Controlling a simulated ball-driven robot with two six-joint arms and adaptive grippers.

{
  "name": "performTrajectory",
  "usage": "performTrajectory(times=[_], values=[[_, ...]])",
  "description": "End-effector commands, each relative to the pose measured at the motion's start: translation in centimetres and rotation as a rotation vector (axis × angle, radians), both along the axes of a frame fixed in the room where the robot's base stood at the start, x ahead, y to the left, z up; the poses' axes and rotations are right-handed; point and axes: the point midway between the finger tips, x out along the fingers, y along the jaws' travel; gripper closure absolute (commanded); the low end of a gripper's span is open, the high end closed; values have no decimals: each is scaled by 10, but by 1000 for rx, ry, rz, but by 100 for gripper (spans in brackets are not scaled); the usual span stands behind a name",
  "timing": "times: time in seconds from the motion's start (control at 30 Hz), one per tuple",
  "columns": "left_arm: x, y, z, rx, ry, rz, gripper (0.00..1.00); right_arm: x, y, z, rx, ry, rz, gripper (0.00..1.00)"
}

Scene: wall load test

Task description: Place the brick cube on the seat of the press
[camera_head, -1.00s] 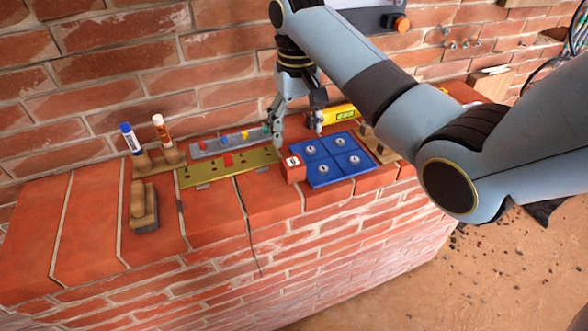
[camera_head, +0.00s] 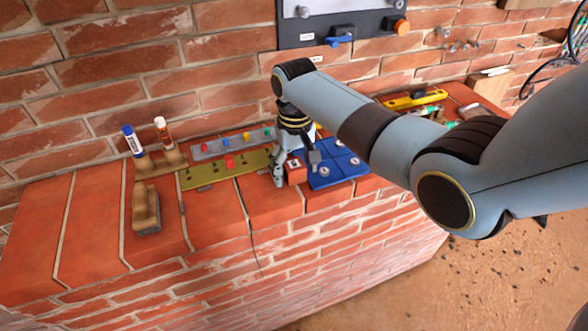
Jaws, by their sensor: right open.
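The brick cube (camera_head: 295,173) is a small red block with a white label, on the brick wall top just left of the blue tray (camera_head: 340,180). My right gripper (camera_head: 296,168) points down over the cube with its fingers apart, one at the cube's left and one near its upper right. Part of the cube is hidden by the gripper; I cannot tell whether the fingers touch it. I cannot identify the press or its seat for certain; a dark panel (camera_head: 340,20) with a blue part and an orange knob is on the back wall. My left gripper is not in view.
The blue tray holds several round marked pieces. Left of the cube are an olive plate (camera_head: 215,174) and a grey strip (camera_head: 212,147) with coloured knobs. Two markers (camera_head: 132,140) stand in a brown holder. A yellow level (camera_head: 415,100) lies behind my arm. The wall's front left is bare.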

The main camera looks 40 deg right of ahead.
Motion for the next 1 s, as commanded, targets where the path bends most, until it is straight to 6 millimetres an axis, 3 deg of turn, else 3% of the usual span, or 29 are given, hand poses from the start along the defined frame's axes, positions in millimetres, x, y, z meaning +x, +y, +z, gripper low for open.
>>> performTrajectory(times=[0.1, 0.6, 0.67, 1.0], values=[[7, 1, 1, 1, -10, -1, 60, 0, 0, 0, 0, 0, 0, 30], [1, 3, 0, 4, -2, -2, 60, 0, 0, 1, 0, 0, 0, 95], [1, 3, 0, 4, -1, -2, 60, 0, 0, 1, 0, -1, 0, 100], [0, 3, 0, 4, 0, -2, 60, 1, 0, 11, -1, -3, -1, 100]])
